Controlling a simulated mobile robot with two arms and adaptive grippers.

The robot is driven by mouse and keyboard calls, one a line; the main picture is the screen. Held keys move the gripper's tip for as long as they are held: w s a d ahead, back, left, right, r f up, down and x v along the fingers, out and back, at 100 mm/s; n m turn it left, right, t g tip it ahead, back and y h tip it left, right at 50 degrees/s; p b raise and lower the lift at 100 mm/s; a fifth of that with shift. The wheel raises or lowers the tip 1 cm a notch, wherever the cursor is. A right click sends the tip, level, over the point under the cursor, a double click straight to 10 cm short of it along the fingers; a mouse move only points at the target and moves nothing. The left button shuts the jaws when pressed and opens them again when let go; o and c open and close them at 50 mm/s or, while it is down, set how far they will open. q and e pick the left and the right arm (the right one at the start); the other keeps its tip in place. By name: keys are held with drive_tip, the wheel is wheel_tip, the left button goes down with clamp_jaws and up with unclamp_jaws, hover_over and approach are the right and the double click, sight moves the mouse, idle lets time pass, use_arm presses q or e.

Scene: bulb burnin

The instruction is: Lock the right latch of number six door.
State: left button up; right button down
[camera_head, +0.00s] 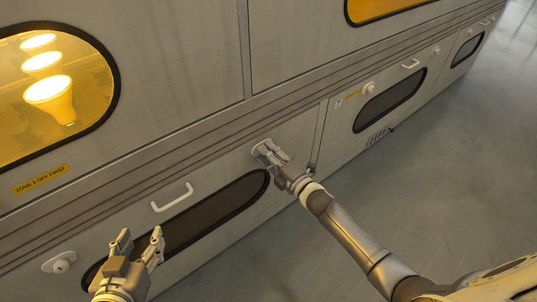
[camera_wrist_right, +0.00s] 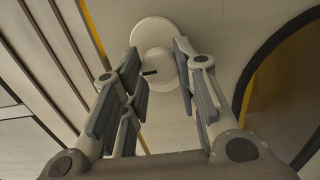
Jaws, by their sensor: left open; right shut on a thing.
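The lower door with a white handle (camera_head: 172,197) and a long dark window (camera_head: 215,213) fills the lower left of the head view. No number is readable on it. Its left latch (camera_head: 59,263) is a white round knob. Its right latch (camera_head: 260,147) sits at the door's right end, partly hidden by my right gripper (camera_head: 270,153). In the right wrist view the latch is a white round knob (camera_wrist_right: 158,68) with a short dark mark, on a round base (camera_wrist_right: 151,31). My right gripper (camera_wrist_right: 160,75) is shut on this knob. My left gripper (camera_head: 138,240) is open and empty, in front of the window.
An upper window (camera_head: 95,80) shows several lit bulbs, with a yellow label (camera_head: 41,179) below it. To the right is another lower door with its own handle (camera_head: 410,64) and latch knob (camera_head: 369,88). The grey floor (camera_head: 450,160) is clear.

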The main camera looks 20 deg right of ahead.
drive_tip(key=shift+f, duration=0.1)
drive_tip(key=c, duration=1.1)
unclamp_jaws()
drive_tip(key=v, duration=1.2)
